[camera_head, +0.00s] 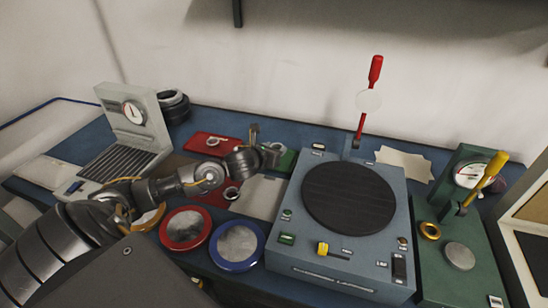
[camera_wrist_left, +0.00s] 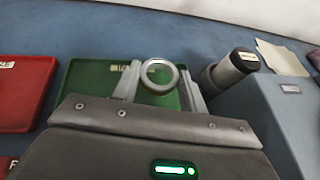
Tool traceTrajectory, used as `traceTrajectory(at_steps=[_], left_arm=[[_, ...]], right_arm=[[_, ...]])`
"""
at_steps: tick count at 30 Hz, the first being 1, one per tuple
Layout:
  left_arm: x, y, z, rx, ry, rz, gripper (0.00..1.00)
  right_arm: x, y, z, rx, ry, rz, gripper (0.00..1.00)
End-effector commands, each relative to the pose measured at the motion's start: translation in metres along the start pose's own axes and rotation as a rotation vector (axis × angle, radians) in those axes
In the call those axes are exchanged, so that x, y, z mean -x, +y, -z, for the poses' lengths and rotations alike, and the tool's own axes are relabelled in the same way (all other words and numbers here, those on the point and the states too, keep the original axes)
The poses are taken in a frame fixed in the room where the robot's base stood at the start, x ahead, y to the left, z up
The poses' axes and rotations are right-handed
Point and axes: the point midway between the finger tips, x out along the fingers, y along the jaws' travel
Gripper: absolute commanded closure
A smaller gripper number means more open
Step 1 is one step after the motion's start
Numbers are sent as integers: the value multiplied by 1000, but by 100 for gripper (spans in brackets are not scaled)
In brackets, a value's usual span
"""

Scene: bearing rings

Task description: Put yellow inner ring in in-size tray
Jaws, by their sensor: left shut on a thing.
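My left gripper (camera_head: 268,156) is over the back middle of the bench. In the left wrist view the left gripper (camera_wrist_left: 158,84) is shut on a metallic ring (camera_wrist_left: 176,78), which looks grey there. The green tray (camera_head: 289,160) lies beneath and beyond the fingers. In the left wrist view the green tray (camera_wrist_left: 88,78) has a label that is partly hidden by the ring and finger; I cannot tell whether they touch the tray. A separate yellow ring (camera_head: 430,230) sits on the green gauge stand at right. My right gripper is not in view.
The grey machine with a black turntable (camera_head: 350,197) stands close on the right. Red-rimmed (camera_head: 186,229) and blue-rimmed (camera_head: 237,245) discs lie in front. A dial device (camera_head: 130,135) is at left.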

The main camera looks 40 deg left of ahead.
Motion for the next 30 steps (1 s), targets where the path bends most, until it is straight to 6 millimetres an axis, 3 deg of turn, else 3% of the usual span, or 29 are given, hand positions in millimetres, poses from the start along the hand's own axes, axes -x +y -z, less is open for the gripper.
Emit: traceTrajectory(at_steps=[5, 12, 25, 26, 30], left_arm=[[-6, 2, 4, 2, 1, -2, 86], [-18, 2, 30, 2, 1, -1, 86], [-20, 2, 36, 0, 0, 0, 86], [-20, 2, 35, 0, 0, 0, 55], [-20, 2, 35, 0, 0, 0, 37]], right_arm=[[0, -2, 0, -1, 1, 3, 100], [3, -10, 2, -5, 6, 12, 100], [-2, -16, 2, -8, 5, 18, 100], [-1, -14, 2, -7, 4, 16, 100], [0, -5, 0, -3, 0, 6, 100]])
